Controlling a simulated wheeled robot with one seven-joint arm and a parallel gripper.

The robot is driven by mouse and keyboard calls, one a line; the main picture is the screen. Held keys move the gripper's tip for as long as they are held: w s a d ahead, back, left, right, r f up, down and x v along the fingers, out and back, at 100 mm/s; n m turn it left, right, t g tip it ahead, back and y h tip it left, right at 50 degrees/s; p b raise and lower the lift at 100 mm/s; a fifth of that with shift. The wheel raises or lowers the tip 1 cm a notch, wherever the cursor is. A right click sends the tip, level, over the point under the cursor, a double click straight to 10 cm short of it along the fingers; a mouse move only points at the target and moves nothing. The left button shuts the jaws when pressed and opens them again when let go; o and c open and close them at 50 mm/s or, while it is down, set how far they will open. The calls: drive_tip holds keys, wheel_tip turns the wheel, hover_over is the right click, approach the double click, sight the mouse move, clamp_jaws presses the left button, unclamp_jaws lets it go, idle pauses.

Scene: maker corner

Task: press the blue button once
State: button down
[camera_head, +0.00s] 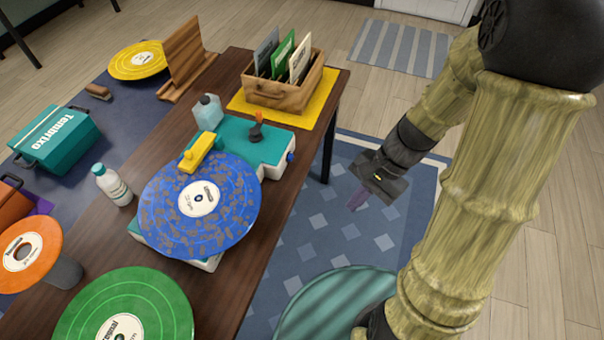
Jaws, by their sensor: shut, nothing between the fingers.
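A small blue button (291,156) sticks out of the right end of the teal and white turntable box (258,143) on the brown table. A blue speckled record (225,213) lies on the turntable and hides much of it. My gripper (356,203) hangs past the table's right edge, over the patterned rug. It is to the right of the button and nearer the camera, clearly apart from it. Its purple fingers are small in the picture, look closed and hold nothing.
A yellow block (197,152) and a dark lever with an orange tip (256,128) stand on the turntable. Open space lies between my gripper and the table edge.

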wheel_tip(320, 180, down, 6)
drive_tip(key=w+a+m+y+b, duration=0.2)
drive_tip(key=m+y+b, duration=0.2)
drive_tip(key=m+t+y+b, duration=0.8)
drive_tip(key=m+b, duration=0.2)
drive_tip(key=b, duration=0.1)
approach(303, 169)
drive_tip(key=d+r, duration=0.2)
drive_tip(key=s+d+r, duration=0.1)
drive_tip(key=r, duration=0.1)
drive_tip(key=shift+s+d, duration=0.2)
drive_tip(key=shift+d, duration=0.15)
drive_tip(key=b+x, duration=0.2)
drive_tip(key=x, duration=1.1)
drive_tip(key=shift+f, duration=0.2)
drive_tip(key=shift+w+a, duration=0.3)
drive_tip(key=shift+a, duration=0.15)
drive_tip(key=shift+r, duration=0.1)
